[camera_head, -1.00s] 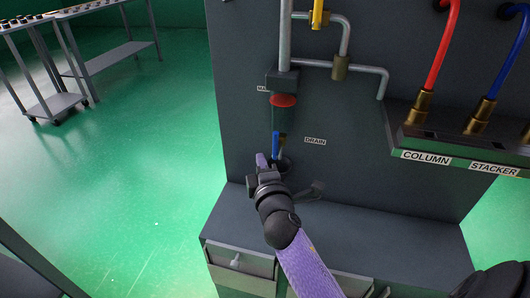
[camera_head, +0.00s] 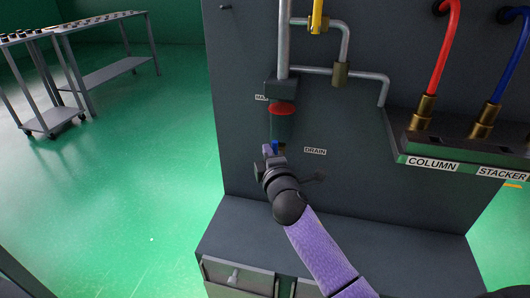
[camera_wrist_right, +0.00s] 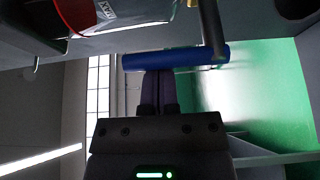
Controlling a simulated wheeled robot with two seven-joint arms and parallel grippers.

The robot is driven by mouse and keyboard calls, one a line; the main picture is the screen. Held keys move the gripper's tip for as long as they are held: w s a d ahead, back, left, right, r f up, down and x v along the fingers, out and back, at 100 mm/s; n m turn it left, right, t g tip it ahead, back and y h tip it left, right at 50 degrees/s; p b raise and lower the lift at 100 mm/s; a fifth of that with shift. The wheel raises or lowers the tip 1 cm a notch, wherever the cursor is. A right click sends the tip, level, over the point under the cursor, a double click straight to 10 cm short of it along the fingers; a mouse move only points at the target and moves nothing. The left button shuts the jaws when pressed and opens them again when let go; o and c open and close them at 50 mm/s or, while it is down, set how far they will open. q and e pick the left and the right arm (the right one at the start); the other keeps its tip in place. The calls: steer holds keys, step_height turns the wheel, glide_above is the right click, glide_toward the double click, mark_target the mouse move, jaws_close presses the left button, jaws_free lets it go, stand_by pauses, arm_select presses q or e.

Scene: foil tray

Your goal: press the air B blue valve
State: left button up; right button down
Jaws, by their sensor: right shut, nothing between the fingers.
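The blue valve handle (camera_head: 275,146) is on the dark panel, below a unit with a red part (camera_head: 282,109) and next to the DRAIN label (camera_head: 315,151). My right gripper (camera_head: 270,154) is at its lower end and hides part of it. In the right wrist view the blue handle (camera_wrist_right: 190,58) lies across the tips of my right gripper's fingers (camera_wrist_right: 158,76). The fingers are together with nothing between them; they touch or nearly touch the handle. My left gripper is not in view.
Grey pipes (camera_head: 318,71) and a yellow handle (camera_head: 317,15) are above. A ledge with COLUMN (camera_head: 432,163) and STACKER (camera_head: 502,174) labels and red and blue hoses juts out at the right. A grey bench top (camera_head: 340,238) is below. Grey carts (camera_head: 105,75) stand at the far left.

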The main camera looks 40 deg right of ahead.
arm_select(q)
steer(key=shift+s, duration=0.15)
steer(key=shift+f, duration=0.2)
